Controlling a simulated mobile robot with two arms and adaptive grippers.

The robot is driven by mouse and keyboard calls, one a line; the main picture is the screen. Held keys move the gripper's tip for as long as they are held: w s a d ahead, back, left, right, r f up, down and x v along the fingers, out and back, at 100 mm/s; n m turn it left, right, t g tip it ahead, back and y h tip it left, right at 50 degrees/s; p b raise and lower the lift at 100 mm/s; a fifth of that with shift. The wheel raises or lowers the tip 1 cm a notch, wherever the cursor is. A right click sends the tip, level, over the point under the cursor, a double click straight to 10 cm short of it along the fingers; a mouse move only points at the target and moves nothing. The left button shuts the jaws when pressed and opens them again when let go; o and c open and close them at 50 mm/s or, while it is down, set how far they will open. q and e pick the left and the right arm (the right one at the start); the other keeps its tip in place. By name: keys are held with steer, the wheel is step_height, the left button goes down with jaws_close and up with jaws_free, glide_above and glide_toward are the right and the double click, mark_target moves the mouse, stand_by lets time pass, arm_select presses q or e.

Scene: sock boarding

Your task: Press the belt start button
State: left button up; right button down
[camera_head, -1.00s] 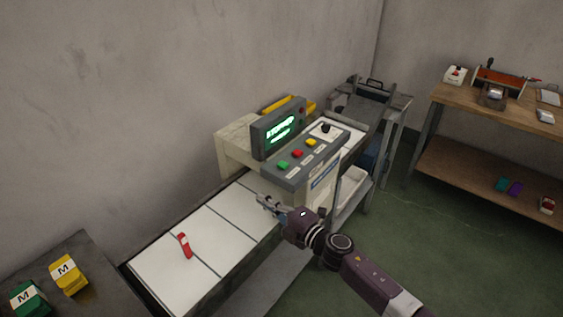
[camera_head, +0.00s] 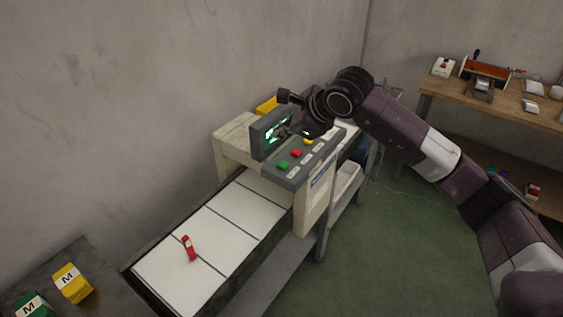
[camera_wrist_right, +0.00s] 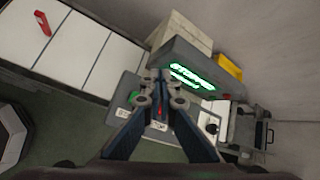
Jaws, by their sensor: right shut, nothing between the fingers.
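My right gripper (camera_head: 281,133) is over the panel, in front of the lit green display (camera_head: 268,142). In the right wrist view its fingers (camera_wrist_right: 160,82) are shut and empty, pointing at the panel. There the green button (camera_wrist_right: 133,97) is left of the fingers, and the red button (camera_wrist_right: 161,110) shows between them. I cannot tell the fingertips' height above the panel. My left gripper is out of view.
Yellow (camera_head: 72,283) and green (camera_head: 31,306) M-marked blocks sit at lower left. A wooden bench (camera_head: 510,100) with tools stands at right. The green floor between is open.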

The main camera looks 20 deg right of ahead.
mark_target(284, 165)
steer(key=shift+w+d+r+h, duration=0.15)
steer(key=shift+d+r+h, duration=0.25)
steer(key=shift+d, duration=0.3)
steer(key=shift+f, duration=0.1)
step_height(284, 165, down, 8)
steer(key=b, duration=0.5)
steer(key=shift+f+b, duration=0.3)
steer(key=shift+f, duration=0.05)
stand_by(0.8)
steer(key=shift+f+b, duration=0.4)
steer(key=shift+b, duration=0.2)
